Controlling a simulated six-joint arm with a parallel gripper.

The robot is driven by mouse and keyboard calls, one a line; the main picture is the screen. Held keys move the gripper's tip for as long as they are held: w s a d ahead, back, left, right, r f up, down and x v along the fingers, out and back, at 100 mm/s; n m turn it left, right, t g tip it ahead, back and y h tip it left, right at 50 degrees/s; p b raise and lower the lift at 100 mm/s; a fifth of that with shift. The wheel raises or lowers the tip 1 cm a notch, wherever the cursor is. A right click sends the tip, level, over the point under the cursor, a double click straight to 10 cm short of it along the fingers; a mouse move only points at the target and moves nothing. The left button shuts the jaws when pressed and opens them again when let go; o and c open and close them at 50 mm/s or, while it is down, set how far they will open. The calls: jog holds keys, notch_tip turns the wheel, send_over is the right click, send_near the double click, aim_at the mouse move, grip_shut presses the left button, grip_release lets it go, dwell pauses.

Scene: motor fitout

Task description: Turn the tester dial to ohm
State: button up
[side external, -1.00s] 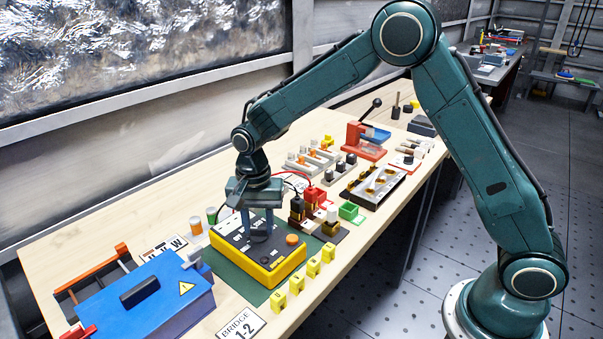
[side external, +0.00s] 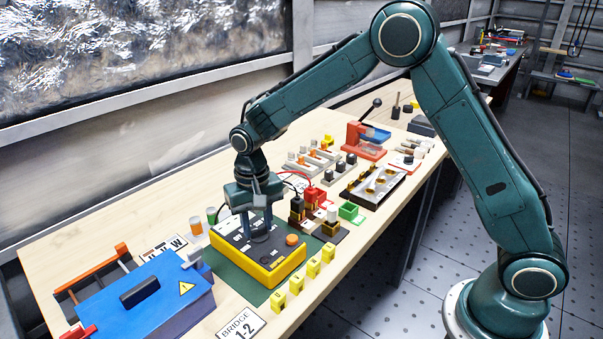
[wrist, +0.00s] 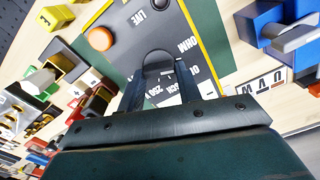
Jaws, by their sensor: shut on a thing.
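The yellow-and-black tester (side external: 270,273) sits on a green mat, and its top also shows in the wrist view (wrist: 180,22). Its dark round dial (wrist: 158,62) is on the top panel, with printed labels around it, including OHM (wrist: 188,47) and LIVE. My gripper (side external: 257,234) points down over the tester and is shut on the dial, one finger on each side; it also shows in the wrist view (wrist: 162,88). The fingers and wrist hide part of the dial and some labels. I cannot tell which mark the dial points at.
An orange button (side external: 292,240) stands beside the dial. A blue box (side external: 150,300) is at the front left. Several yellow numbered blocks (side external: 313,267) line the tester's right side. Red and black terminals (side external: 312,197) with leads stand behind it.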

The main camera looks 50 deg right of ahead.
aim_at(260, 227)
dwell(0.4)
jog(key=o, duration=1)
notch_tip(260, 227, up, 14)
jog(key=shift+f, duration=0.1)
dwell(0.4)
jog(key=s+d+r+n+t, duration=0.1)
jog(key=s+d+r, duration=0.25)
jog(key=s, duration=0.35)
jog(key=s+d+r+n+t, duration=0.1)
jog(key=s+d+r+t, duration=0.15)
jog(key=s+r, duration=0.35)
jog(key=s+d+f, duration=0.1)
jog(key=s, duration=0.4)
jog(key=s+d+f+n+t, duration=0.1)
jog(key=s+d, duration=0.1)
jog(key=s, duration=0.3)
jog(key=s+d+f+n+t, duration=0.1)
jog(key=s+f, duration=0.1)
jog(key=s, duration=0.4)
jog(key=shift+s+d, duration=0.1)
jog(key=shift+d, duration=0.05)
